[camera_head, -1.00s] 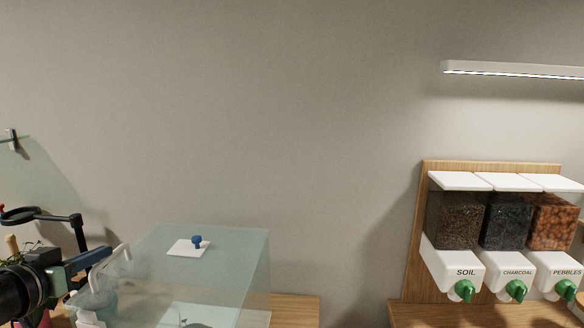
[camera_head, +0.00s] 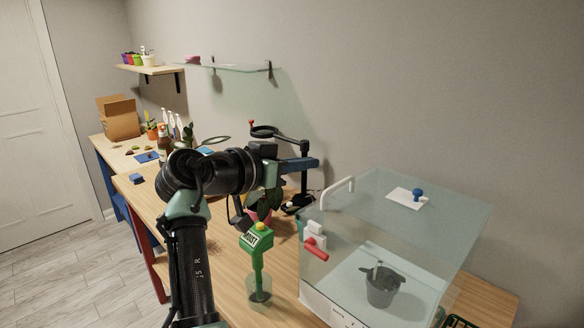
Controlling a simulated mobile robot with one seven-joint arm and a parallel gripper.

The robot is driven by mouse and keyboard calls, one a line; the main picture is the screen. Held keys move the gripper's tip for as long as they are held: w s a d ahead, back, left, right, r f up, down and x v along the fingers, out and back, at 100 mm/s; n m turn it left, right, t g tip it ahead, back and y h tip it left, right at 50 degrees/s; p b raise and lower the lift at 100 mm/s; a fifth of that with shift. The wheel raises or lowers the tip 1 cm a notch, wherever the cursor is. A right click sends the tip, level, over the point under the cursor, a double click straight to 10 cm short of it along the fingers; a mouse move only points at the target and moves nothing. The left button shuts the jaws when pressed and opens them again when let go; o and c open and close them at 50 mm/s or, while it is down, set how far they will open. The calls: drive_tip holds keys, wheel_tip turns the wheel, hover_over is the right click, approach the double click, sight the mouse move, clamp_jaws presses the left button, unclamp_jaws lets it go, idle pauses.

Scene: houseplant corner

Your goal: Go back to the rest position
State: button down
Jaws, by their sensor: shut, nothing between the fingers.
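My arm rises from the bottom of the head view and bends to the right above the wooden bench (camera_head: 228,268). My gripper (camera_head: 305,164) is at its end, blue-grey and dark, pointing right. It is shut and holds nothing. It is in the air, left of and above the clear case (camera_head: 440,235), in front of a black stand with a ring (camera_head: 304,150). Whether it touches the stand cannot be told.
The case has a white handle, a red-handled latch (camera_head: 316,248) and a grey pot (camera_head: 383,288) inside. A green meter (camera_head: 257,240) stands below my gripper. A cardboard box (camera_head: 119,118) and plants stand farther back. The floor (camera_head: 75,260) at left is clear.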

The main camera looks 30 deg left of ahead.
drive_tip(key=s+d+r+n+t+y+p, duration=0.1)
drive_tip(key=s+d+r+t+y, duration=0.15)
drive_tip(key=d+r, duration=0.45)
drive_tip(key=s+d+r+t+y+p, duration=0.1)
drive_tip(key=s+d+r+t+y, duration=0.15)
drive_tip(key=d+r, duration=0.45)
drive_tip(key=s+d+r+n+t+p, duration=0.1)
drive_tip(key=s+d+r+t, duration=0.3)
drive_tip(key=s+r, duration=0.3)
drive_tip(key=s+d+r+t, duration=0.3)
drive_tip(key=s+d+r, duration=0.2)
drive_tip(key=s+r, duration=0.3)
drive_tip(key=s, duration=0.3)
drive_tip(key=shift+s+d+n+t+p, duration=0.2)
drive_tip(key=shift+s+n+t+p, duration=0.2)
drive_tip(key=shift+f, duration=0.1)
